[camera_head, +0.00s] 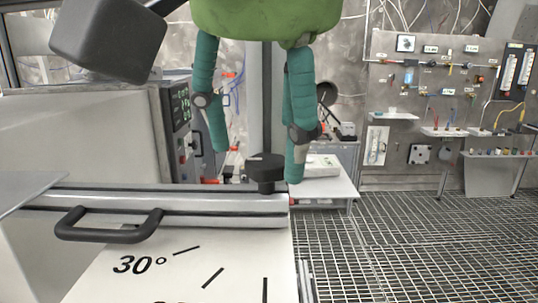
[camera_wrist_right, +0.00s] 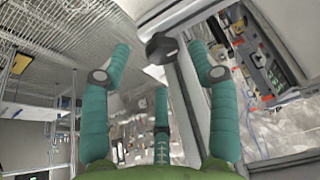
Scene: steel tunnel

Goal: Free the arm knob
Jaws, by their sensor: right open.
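The arm knob (camera_head: 265,168) is a black faceted knob on a short stem near the right end of the grey rail (camera_head: 180,203). In the right wrist view the knob (camera_wrist_right: 161,48) shows at the top, between the spread fingers. My right gripper (camera_head: 259,165), a green body with teal fingers, points down from above. It is open and empty, with fingers to the left and right of the knob in the picture. I cannot tell whether any finger touches it. My left gripper is not in view.
A black bar handle (camera_head: 108,226) sits on the rail's near side, above a white plate (camera_head: 190,270) marked 30°. A dark grey block (camera_head: 108,38) hangs at the upper left. A grey cabinet (camera_head: 85,130) stands behind the rail. Grated floor (camera_head: 430,240) lies open at right.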

